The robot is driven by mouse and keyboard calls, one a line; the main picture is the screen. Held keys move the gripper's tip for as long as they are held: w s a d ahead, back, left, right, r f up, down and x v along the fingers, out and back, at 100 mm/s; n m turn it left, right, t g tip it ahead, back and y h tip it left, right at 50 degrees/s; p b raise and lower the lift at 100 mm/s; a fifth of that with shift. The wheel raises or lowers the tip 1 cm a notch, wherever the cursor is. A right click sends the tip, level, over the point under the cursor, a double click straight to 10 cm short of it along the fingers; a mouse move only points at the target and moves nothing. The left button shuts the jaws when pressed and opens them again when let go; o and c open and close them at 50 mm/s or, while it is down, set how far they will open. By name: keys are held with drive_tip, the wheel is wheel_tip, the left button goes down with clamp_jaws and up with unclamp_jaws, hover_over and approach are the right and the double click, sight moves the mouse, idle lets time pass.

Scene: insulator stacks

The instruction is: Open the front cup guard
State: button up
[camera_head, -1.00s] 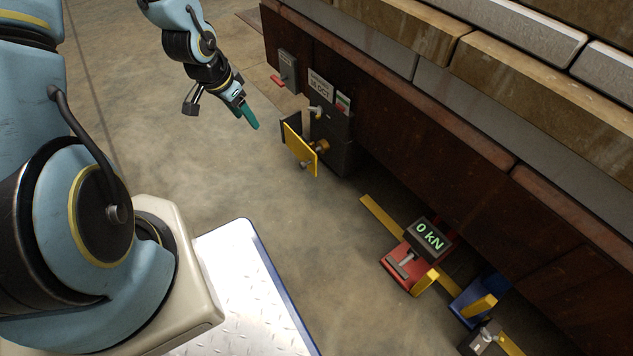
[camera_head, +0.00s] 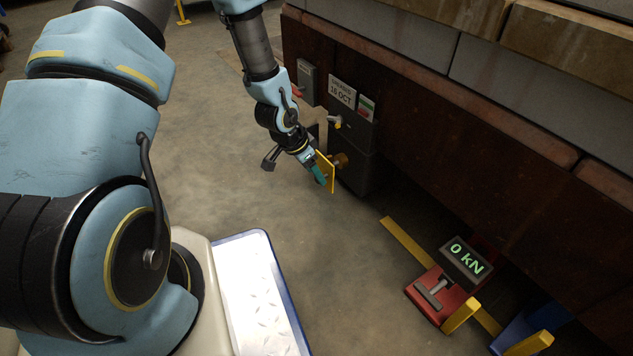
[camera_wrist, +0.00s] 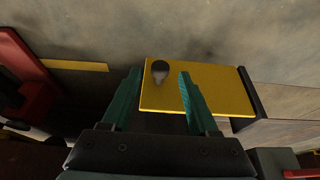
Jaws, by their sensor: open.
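The yellow guard plate (camera_head: 331,178) stands out from the dark cabinet (camera_head: 357,175) and is partly hidden by my gripper in the head view. My gripper (camera_head: 319,175) is open in front of it, its teal fingers pointing down at the plate. In the wrist view the plate (camera_wrist: 225,92) lies beyond my open gripper (camera_wrist: 160,75), with a dark strip along its right edge. A dark round-headed knob (camera_wrist: 160,69) on the plate appears between the fingertips. I cannot tell whether the fingers touch anything. A brass round part (camera_head: 341,160) sits behind the plate.
A sign and a small lever (camera_head: 335,122) are on the cabinet above the guard. The floor left of the guard is clear.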

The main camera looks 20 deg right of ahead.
drive_tip(key=shift+b+x, duration=0.3)
drive_tip(key=shift+x, duration=0.75)
clamp_jaws()
idle(0.7)
